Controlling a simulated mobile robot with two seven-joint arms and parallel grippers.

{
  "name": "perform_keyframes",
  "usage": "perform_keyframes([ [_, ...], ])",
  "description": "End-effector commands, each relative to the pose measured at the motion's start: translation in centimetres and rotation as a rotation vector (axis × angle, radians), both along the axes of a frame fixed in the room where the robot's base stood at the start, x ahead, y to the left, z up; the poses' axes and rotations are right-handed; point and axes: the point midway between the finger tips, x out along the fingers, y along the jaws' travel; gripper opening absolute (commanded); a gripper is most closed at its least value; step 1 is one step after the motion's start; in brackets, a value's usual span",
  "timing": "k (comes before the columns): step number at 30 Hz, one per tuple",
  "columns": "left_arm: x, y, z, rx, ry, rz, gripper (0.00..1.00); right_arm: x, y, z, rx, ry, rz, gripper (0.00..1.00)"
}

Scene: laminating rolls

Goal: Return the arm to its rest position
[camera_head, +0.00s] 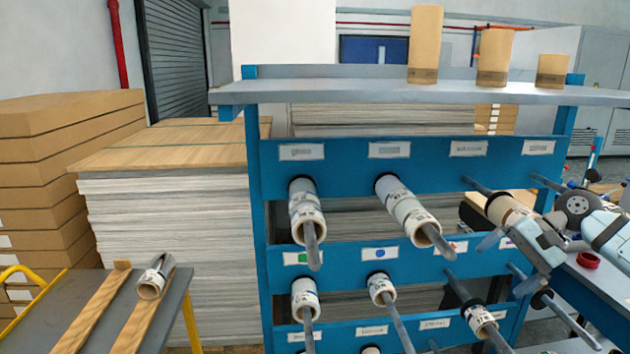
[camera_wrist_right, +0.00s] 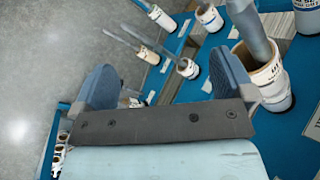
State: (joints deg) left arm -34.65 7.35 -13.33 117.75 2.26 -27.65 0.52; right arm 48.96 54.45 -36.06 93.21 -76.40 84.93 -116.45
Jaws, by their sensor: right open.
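My right gripper (camera_head: 507,264) is at the right side of the blue rack, in front of its pegs. It also shows in the right wrist view (camera_wrist_right: 165,78), where its two blue-grey fingers stand wide apart with nothing held between them. A white-and-tan roll (camera_head: 505,212) sits on an upper peg close beside the gripper, partly covered by it. In the right wrist view a large roll (camera_wrist_right: 262,80) on its peg is just right of the right finger; I cannot tell whether they touch. My left gripper is in neither view.
The blue rack (camera_head: 350,180) has several protruding pegs, some carrying rolls (camera_head: 410,212). Tan cores (camera_head: 426,45) stand on its top shelf. At left, a cart (camera_head: 60,335) carries one roll (camera_head: 155,277) on wooden rails. A red ring (camera_head: 589,260) lies on the right-hand bench.

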Motion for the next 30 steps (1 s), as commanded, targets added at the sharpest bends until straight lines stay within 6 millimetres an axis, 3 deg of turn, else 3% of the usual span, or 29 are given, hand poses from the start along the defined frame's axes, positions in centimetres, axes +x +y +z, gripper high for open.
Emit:
perform_keyframes([
  [1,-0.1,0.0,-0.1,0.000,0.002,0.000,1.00,-0.7,1.1,-1.8,0.083,0.064,-0.063,1.00],
  [6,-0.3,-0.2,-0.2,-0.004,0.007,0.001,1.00,-2.8,4.7,-6.0,0.436,0.378,-0.371,1.00],
  [11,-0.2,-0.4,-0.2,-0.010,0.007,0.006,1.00,-4.7,6.0,-9.4,0.763,0.770,-0.695,1.00],
  [17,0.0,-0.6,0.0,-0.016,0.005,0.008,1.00,-7.3,4.9,-14.6,1.137,1.335,-1.122,1.00],
  [24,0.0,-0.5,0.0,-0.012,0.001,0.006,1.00,-12.8,0.9,-23.4,1.569,2.024,-1.675,1.00],
  [25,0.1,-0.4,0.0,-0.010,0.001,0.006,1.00,-13.7,0.4,-24.5,-1.589,-2.059,1.711,1.00],
  [30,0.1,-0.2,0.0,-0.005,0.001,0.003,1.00,-19.0,-1.9,-29.7,-1.331,-1.692,1.465,1.00],
])
